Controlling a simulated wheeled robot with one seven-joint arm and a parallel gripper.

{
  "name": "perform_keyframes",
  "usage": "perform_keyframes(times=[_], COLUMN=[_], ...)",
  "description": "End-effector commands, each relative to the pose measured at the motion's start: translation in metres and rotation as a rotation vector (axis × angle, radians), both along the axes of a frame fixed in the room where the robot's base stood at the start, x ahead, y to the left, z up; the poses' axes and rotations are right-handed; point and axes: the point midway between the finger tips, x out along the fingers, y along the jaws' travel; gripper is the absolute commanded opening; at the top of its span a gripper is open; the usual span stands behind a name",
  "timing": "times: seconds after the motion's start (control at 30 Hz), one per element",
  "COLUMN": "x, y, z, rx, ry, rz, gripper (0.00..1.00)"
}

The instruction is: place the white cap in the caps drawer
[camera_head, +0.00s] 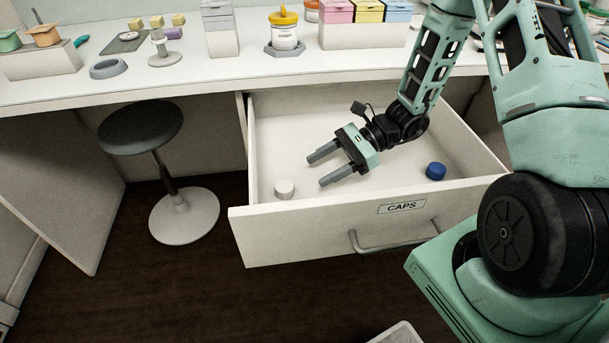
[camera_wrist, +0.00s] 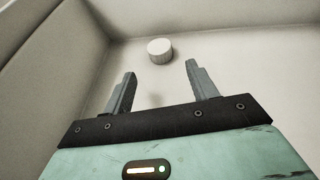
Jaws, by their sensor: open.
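The caps drawer (camera_head: 330,230) is pulled out from under the counter, with a CAPS label on its front. The white cap (camera_head: 285,189) lies on the drawer floor near the front left corner. My gripper (camera_head: 315,168) is inside the drawer, open and empty, with its fingers pointing left, to the right of the white cap and apart from it. In the wrist view the white cap (camera_wrist: 160,50) lies beyond the fingertips, between their lines, and my gripper (camera_wrist: 160,72) shows a clear gap.
A blue cap (camera_head: 436,171) lies at the right of the drawer. The drawer's walls stand around my gripper. Jars and boxes stand on the counter (camera_head: 190,80) above. A stool (camera_head: 140,128) stands left of the drawer. A white bin (camera_head: 398,334) shows at the bottom edge.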

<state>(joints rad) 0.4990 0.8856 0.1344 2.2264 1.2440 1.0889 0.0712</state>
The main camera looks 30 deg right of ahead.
Motion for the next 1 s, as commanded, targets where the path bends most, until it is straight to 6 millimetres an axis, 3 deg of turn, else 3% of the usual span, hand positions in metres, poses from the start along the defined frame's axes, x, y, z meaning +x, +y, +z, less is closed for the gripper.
perform_keyframes(times=[0.13,0.33,0.93,1.0], x=[-0.002,-0.005,-0.005,-0.007], y=[-0.025,-0.042,-0.044,-0.037], z=[0.011,0.017,0.018,0.026], rx=[-0.001,0.000,0.000,-0.012], ry=[-0.001,0.000,0.000,-0.013], rz=[-0.004,-0.001,0.001,0.035], gripper=[0.58,0.58,0.58,0.58])
